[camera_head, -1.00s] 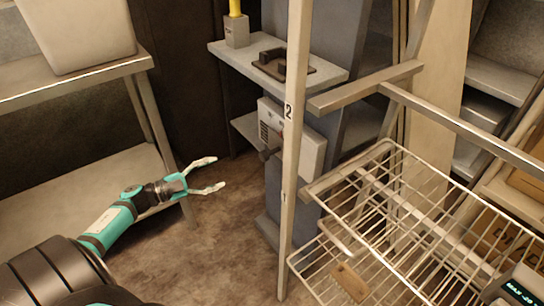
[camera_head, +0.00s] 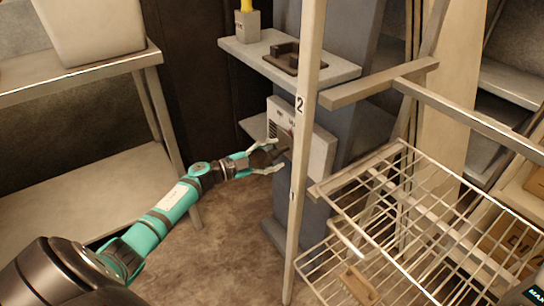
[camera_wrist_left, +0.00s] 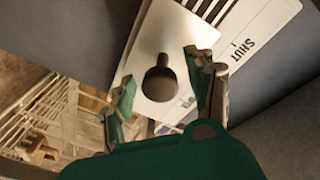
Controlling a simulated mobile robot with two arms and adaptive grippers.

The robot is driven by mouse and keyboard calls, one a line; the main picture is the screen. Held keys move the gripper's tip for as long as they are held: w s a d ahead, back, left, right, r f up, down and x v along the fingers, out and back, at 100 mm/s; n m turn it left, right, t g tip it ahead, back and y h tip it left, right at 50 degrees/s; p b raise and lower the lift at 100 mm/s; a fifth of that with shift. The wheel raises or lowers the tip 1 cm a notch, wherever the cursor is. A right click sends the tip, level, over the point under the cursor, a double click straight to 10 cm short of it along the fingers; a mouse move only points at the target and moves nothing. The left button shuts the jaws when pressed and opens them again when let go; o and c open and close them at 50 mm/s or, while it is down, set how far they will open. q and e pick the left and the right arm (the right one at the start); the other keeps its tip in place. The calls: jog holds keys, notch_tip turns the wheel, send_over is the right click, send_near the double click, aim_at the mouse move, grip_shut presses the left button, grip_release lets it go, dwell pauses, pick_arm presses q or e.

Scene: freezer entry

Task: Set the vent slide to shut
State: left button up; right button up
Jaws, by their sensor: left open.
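The vent panel (camera_head: 318,160) is a pale plate on the side of the grey column, partly hidden behind an upright post in the head view. In the left wrist view the vent panel (camera_wrist_left: 262,25) shows dark slots and the word SHUT with a small mark. The dark round slide knob (camera_wrist_left: 160,80) stands on a pale slide plate (camera_wrist_left: 180,40). My left gripper (camera_head: 280,156) is open at the panel. In the left wrist view the left gripper (camera_wrist_left: 162,98) has one finger on each side of the knob, with gaps visible.
The upright post (camera_head: 303,120) numbered 2 stands just right of my left gripper. A wire rack (camera_head: 420,220) fills the lower right. A grey shelf (camera_head: 330,72) with a dark bracket lies above the panel. A bench (camera_head: 80,80) with a pale bin stands at left.

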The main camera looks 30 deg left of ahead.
pick_arm(q)
jog(key=shift+c, duration=0.3)
grip_shut()
dwell(0.3)
